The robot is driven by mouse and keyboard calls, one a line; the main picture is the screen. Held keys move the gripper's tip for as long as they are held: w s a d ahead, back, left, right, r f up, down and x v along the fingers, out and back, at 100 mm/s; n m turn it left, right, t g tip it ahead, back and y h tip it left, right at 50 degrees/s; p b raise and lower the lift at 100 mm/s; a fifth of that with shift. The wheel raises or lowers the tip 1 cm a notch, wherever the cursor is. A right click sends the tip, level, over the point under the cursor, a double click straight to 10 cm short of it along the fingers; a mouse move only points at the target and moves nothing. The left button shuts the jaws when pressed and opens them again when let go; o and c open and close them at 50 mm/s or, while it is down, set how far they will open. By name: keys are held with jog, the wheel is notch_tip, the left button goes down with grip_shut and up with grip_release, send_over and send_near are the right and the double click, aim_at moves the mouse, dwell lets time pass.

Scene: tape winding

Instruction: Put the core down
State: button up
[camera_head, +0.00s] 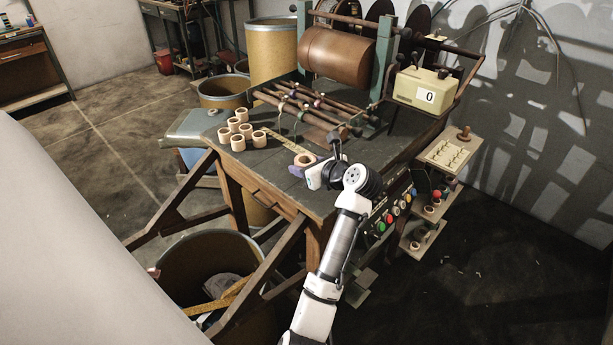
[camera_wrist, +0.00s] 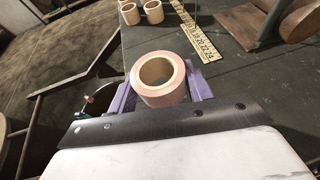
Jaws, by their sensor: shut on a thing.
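My gripper (camera_wrist: 159,94) is shut on a pale core (camera_wrist: 150,96), a short hollow ring with a tan inside. The purple fingers sit on both sides of it. In the head view the core (camera_head: 304,159) shows near the front edge of the dark workbench top (camera_head: 290,188), with my gripper (camera_head: 307,164) around it. I cannot tell whether the core touches the bench or hangs just above it.
Several similar cores (camera_head: 238,131) stand at the bench's left end. A yellow ruler (camera_wrist: 193,36) lies beyond my gripper. Rods (camera_head: 310,105), a brown roller (camera_head: 337,56) and a counter box (camera_head: 423,88) stand farther back. A bin (camera_head: 205,262) is below the front left.

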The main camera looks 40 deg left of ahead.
jog(key=shift+f, duration=2)
jog(key=shift+f, duration=0.1)
jog(key=shift+f, duration=0.1)
jog(key=o, duration=1)
